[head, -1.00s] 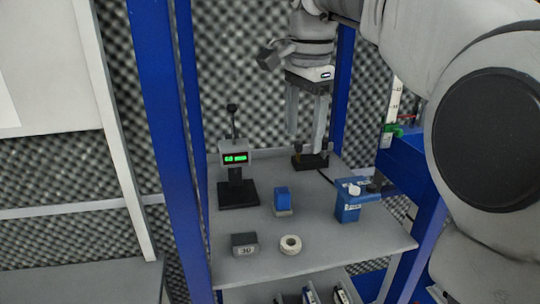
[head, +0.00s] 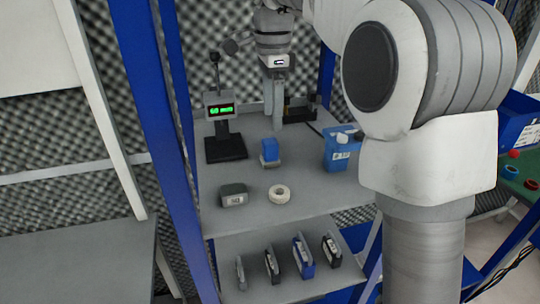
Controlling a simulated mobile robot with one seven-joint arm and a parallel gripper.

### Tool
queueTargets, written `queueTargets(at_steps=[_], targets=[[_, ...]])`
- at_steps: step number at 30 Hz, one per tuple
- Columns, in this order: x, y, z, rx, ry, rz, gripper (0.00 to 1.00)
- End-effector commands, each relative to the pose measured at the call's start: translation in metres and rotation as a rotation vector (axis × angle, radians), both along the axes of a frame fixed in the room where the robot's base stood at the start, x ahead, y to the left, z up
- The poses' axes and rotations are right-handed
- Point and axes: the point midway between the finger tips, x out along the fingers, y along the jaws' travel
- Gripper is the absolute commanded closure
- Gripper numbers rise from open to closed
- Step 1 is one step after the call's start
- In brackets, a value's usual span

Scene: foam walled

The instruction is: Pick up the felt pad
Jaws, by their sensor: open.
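No object is clearly recognisable as the felt pad. A small blue block (head: 270,147) with a pale layer at its base stands mid-shelf; I cannot tell whether that layer is felt. My gripper (head: 273,119) is open, pointing down over the back of the shelf, behind the blue block in the picture. Its fingers overlap from this angle, and nothing shows between them. I cannot tell whether the fingertips touch anything.
The grey shelf (head: 310,198) also holds a green display on a stand (head: 220,109), a dark box (head: 233,195), a white ring (head: 279,194), a blue container (head: 337,157) and a black holder (head: 302,108). Several upright items stand on the lower shelf (head: 262,290). Blue posts flank it.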

Motion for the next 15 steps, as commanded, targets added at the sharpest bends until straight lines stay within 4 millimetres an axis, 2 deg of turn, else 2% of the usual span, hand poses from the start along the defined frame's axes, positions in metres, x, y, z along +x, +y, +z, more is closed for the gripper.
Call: queueTargets(at_steps=[3, 10, 15], targets=[[-0.001, 0.0, -0.019, 0.0, 0.002, 0.0, 0.22], [0.001, 0.001, -0.034, 0.0, 0.0, 0.0, 0.22], [0.004, 0.004, -0.058, 0.001, 0.002, 0.0, 0.22]])
